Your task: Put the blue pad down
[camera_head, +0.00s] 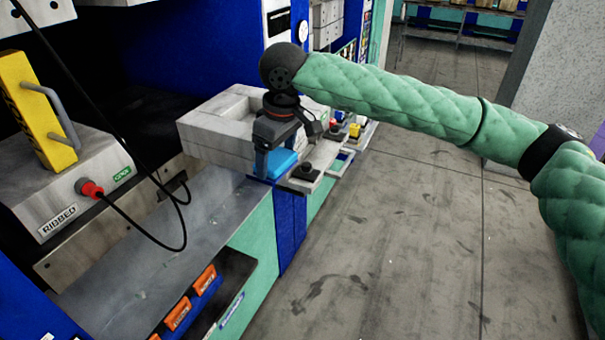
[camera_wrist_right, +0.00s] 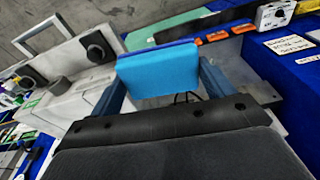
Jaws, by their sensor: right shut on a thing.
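The blue pad (camera_head: 282,163) shows in the head view between the fingers of my right gripper (camera_head: 280,158), at the front of a grey press block (camera_head: 215,140). In the right wrist view the blue pad (camera_wrist_right: 160,70) is a flat light-blue block with a darker blue edge. The fingers of my right gripper (camera_wrist_right: 158,85) stand on either side of it and are shut on it. Whether the pad touches a surface below cannot be told. My left gripper is not in either view.
A grey shelf (camera_head: 160,235) lies in front of the presses, with orange-labelled bins (camera_head: 190,298) below. At left is a RIBBED box (camera_head: 60,180) with a yellow handled block (camera_head: 35,110) and a hanging black cable. A small ledge with a black knob (camera_head: 306,171) is beside the gripper. The floor at right is clear.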

